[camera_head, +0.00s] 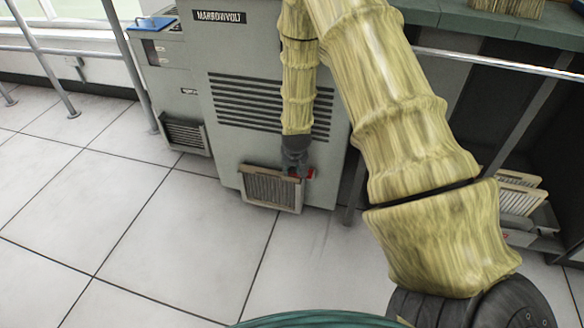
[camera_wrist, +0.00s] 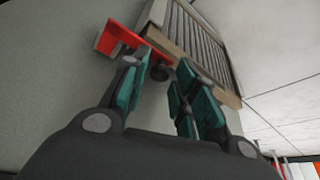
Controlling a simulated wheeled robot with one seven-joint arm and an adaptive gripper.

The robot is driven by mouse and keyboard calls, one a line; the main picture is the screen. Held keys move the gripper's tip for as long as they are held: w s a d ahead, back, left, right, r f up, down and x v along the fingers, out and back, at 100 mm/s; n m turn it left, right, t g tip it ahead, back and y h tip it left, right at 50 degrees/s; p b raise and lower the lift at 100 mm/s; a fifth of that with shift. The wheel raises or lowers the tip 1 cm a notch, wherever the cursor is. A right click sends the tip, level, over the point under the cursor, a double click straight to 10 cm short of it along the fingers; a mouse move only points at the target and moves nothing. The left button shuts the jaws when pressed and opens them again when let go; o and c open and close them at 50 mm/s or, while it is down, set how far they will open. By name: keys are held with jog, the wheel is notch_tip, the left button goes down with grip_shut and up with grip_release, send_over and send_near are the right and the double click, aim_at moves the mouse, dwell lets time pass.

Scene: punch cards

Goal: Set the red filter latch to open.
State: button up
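The red filter latch (camera_head: 306,174) is at the upper right corner of a beige slatted filter (camera_head: 271,188), low on the front of a grey cabinet. In the wrist view the latch (camera_wrist: 118,38) shows a raised red end and a flat red arm running along the filter's (camera_wrist: 187,46) frame toward a dark round knob (camera_wrist: 160,73). My gripper (camera_head: 295,164) is right at the latch and partly covers it. In the wrist view its teal-padded fingers (camera_wrist: 163,78) are apart, with the knob seen between them. The left fingertip overlaps the red arm; I cannot tell whether they touch.
The grey cabinet (camera_head: 231,62) labelled MARROWVOLT stands behind the filter. A smaller unit with a blue top (camera_head: 153,24) is at its left. A rack with cards (camera_head: 520,197) is at the right. The tiled floor (camera_head: 110,215) at the left is clear.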

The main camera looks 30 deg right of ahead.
grip_shut()
